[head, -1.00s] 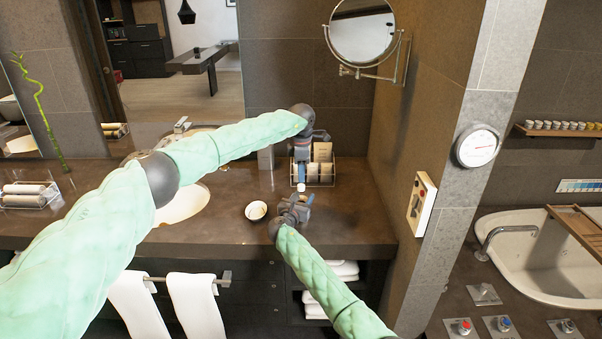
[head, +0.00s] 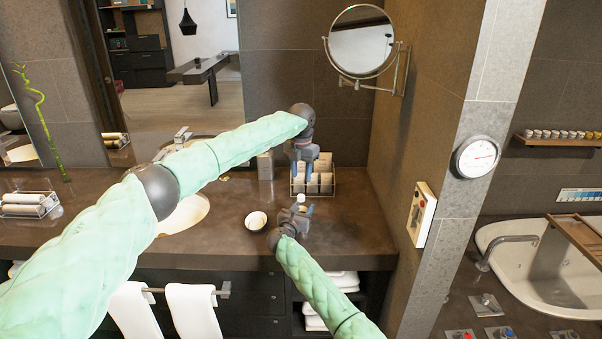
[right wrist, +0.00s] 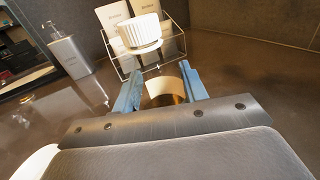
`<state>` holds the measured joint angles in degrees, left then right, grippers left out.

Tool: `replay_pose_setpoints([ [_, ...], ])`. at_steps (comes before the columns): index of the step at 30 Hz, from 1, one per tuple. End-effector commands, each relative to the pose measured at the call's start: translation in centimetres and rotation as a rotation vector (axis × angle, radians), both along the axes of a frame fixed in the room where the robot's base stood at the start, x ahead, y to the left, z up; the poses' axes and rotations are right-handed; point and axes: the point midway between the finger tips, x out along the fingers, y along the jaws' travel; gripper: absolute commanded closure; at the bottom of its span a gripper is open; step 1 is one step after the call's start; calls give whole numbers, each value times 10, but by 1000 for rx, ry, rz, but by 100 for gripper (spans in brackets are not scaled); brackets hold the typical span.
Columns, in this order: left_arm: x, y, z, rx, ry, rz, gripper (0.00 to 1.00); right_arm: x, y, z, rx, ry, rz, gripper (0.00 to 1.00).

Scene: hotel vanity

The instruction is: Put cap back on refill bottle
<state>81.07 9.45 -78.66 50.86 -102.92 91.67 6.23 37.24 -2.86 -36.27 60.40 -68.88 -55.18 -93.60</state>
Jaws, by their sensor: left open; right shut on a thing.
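My right gripper (head: 297,211) is shut on the refill bottle, just above the counter. In the right wrist view its blue fingers (right wrist: 160,90) clasp the amber bottle (right wrist: 166,93) from both sides. A white ribbed cap (right wrist: 140,30) with a flat rim is in line above the bottle; it also shows in the head view (head: 300,198). I cannot tell whether it is seated on the neck, which is not clearly visible. My left gripper (head: 304,172) is open and empty above the cap, apart from it, fingers pointing down.
A wire rack with cards (head: 320,183) stands behind the grippers. A pump dispenser (right wrist: 66,50) is left of it. A wall (head: 425,120) bounds the counter's right side. The counter right of the bottle is clear.

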Motion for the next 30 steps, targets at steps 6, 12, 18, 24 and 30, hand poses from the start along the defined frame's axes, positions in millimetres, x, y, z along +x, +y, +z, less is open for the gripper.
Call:
replay_pose_setpoints([
  [6, -1, 1, 0, 6, 5, 164, 59, 0, 0, 0, 0, 0, 0, 100],
  [12, -1, 1, 0, 6, 5, 204, 59, 0, 0, 0, 0, 0, 0, 100],
  [18, -1, 1, 0, 6, 5, 204, 59, 0, 0, 0, 0, 0, 0, 100],
  [24, -1, 1, -4, 6, 5, 203, 59, 0, 0, 0, 0, 0, 0, 100],
  [30, -1, 1, -20, 6, 7, 202, 59, 0, 0, 0, 0, 0, 0, 100],
])
